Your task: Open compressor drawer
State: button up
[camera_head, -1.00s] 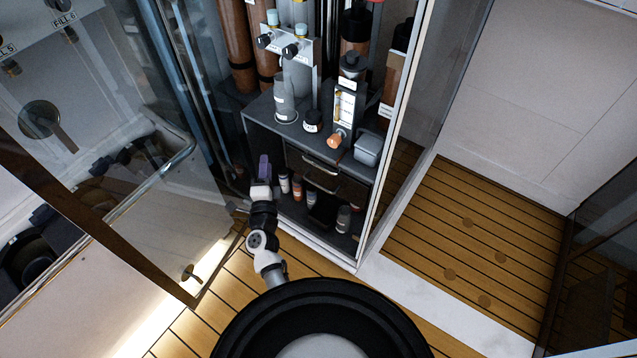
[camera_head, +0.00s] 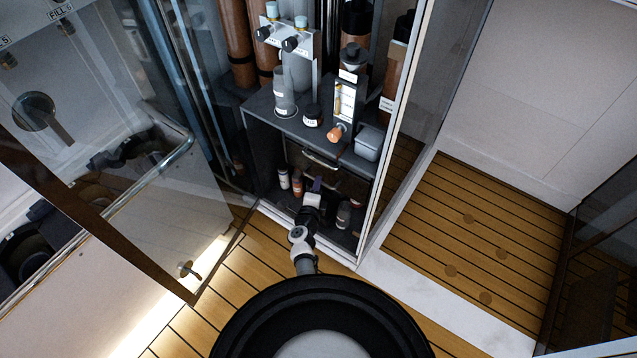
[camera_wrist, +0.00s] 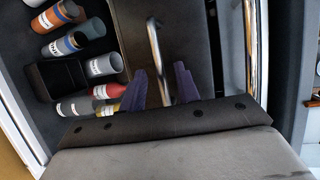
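The dark drawer front (camera_wrist: 145,35) has a silver bar handle (camera_wrist: 158,60), seen close up in the wrist view. My gripper (camera_wrist: 161,88) is open, with one purple finger on each side of the handle's near end. I cannot tell whether either finger touches the bar. In the head view my gripper (camera_head: 316,184) is at the front of the grey cabinet (camera_head: 262,128), below the upper drawer handle (camera_head: 320,161). The arm and gripper partly hide the lower drawer area.
Several small labelled bottles (camera_head: 284,178) stand on the shelf below, close to my gripper; they also show in the wrist view (camera_wrist: 104,65). An open glass door (camera_head: 190,235) is at left. A glass panel (camera_head: 395,150) bounds the right. Wooden floor (camera_head: 480,235) is clear.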

jog(key=shift+b+x, duration=0.4)
jog(key=shift+x, duration=1.15)
grip_shut()
